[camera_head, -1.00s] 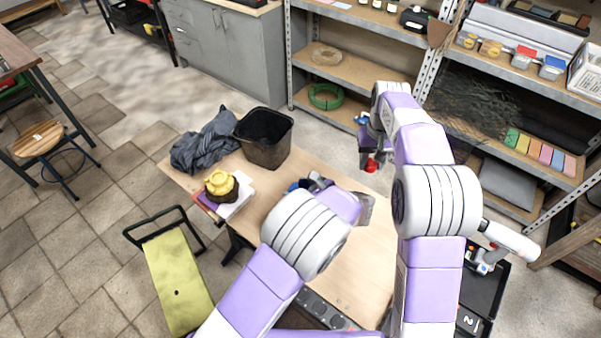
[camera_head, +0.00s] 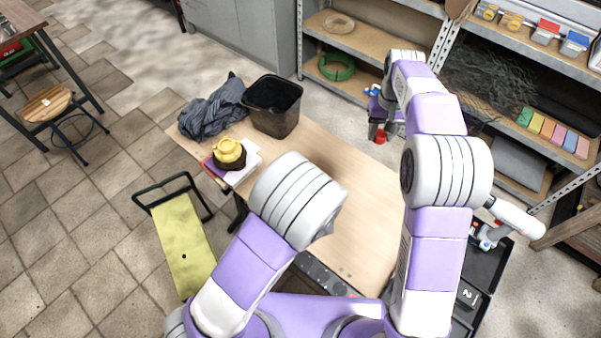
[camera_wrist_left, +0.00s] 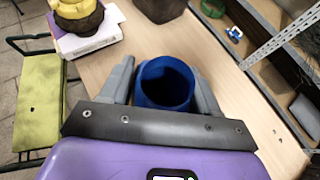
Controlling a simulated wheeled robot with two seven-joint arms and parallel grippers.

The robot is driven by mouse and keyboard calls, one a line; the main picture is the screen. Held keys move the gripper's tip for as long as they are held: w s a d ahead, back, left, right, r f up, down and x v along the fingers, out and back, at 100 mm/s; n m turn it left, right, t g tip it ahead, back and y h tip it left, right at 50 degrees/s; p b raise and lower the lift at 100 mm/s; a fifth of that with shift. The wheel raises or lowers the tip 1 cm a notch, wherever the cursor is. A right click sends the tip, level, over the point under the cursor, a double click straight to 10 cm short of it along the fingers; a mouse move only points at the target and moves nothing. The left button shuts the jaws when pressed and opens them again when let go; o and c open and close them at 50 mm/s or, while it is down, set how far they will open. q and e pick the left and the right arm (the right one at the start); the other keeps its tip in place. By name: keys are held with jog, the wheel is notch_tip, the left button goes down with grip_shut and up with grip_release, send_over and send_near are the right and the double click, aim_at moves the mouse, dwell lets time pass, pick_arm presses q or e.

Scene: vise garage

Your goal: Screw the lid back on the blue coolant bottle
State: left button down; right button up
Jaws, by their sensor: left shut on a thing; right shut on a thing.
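The blue coolant bottle (camera_wrist_left: 152,97) shows in the left wrist view, its round mouth open and uncapped. My left gripper (camera_wrist_left: 163,86) is shut around it, one grey finger on each side. In the head view my left arm hides both this gripper and the bottle. My right gripper (camera_head: 384,122) is raised at the far right side of the table, apart from the bottle. It is shut on a small red piece (camera_head: 380,137) that looks like the lid, at its lower end.
The wooden table (camera_head: 362,200) is mostly bare at its middle and right. A black bin (camera_head: 274,112), grey cloth (camera_head: 212,110) and yellow-topped object (camera_head: 229,153) on books stand at its far left. Metal shelves (camera_head: 400,45) stand behind.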

dwell(0.6)
jog(key=s+a+n, duration=0.1)
jog(key=s+a, duration=0.2)
jog(key=a, duration=0.4)
jog(key=s+a+n, duration=0.1)
jog(key=s+a, duration=0.2)
jog(key=a, duration=0.4)
jog(key=s+a+r+n, duration=0.1)
jog(key=s+a+n, duration=0.1)
jog(key=s+a, duration=0.2)
jog(key=a, duration=0.3)
jog(key=shift+f, duration=1.95)
jog(key=shift+f, duration=0.9)
